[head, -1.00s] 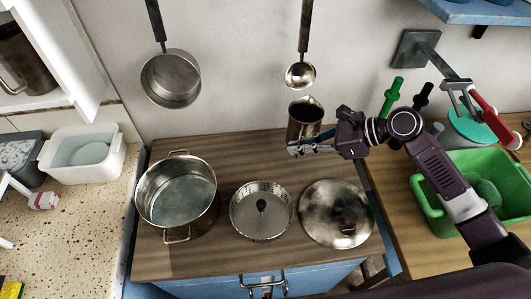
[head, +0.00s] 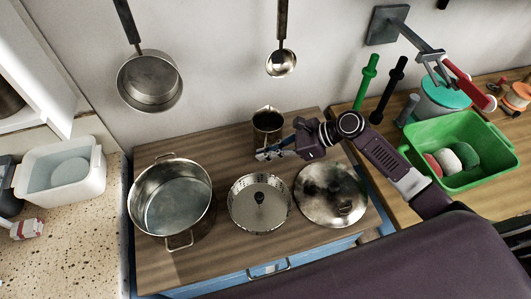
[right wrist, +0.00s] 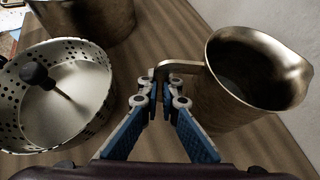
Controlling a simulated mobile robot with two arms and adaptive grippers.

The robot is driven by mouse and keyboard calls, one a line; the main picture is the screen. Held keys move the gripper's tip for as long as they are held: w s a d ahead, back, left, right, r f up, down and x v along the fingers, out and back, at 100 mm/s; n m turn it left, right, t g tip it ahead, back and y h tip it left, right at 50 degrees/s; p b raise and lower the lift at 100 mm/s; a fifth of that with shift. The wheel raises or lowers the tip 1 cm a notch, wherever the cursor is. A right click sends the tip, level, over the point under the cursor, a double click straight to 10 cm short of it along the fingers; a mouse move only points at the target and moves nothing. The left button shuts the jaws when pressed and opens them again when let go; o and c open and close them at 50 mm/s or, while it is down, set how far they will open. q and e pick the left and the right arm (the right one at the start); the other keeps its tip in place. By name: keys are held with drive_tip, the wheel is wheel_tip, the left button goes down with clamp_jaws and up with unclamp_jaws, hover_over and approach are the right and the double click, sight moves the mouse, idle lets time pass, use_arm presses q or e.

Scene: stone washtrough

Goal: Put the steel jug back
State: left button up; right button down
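The steel jug (head: 268,122) is upright at the back of the wooden top, behind the perforated strainer. In the right wrist view the jug (right wrist: 240,85) has its handle towards me and its spout to the right. My right gripper (head: 262,155) is at the jug's handle. In the right wrist view the right gripper's fingers (right wrist: 162,92) are closed on either side of the handle. The lower part of the jug is partly hidden by the fingers, so I cannot tell whether its base touches the wood. My left gripper is not in view.
A large pot (head: 172,200), the strainer (head: 245,210) and a round lid (head: 330,190) stand in front of the jug. A pan (head: 150,80) and a ladle (head: 281,63) hang on the wall. A green basin (head: 465,182) is at the right.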

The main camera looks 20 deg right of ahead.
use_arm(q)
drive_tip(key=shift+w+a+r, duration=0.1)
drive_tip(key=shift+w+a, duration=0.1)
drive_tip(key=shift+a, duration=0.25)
use_arm(e)
drive_tip(key=shift+d+f, duration=0.1)
drive_tip(key=shift+f, duration=0.15)
drive_tip(key=c, duration=2.5)
unclamp_jaws()
drive_tip(key=shift+f, duration=0.2)
drive_tip(key=shift+c, duration=0.2)
drive_tip(key=o, duration=0.4)
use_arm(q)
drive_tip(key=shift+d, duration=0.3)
use_arm(e)
drive_tip(key=shift+d+r, duration=0.1)
drive_tip(key=shift+r, duration=0.1)
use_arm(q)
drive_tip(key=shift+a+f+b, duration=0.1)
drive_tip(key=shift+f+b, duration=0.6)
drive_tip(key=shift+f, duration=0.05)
use_arm(e)
drive_tip(key=shift+v, duration=5.9)
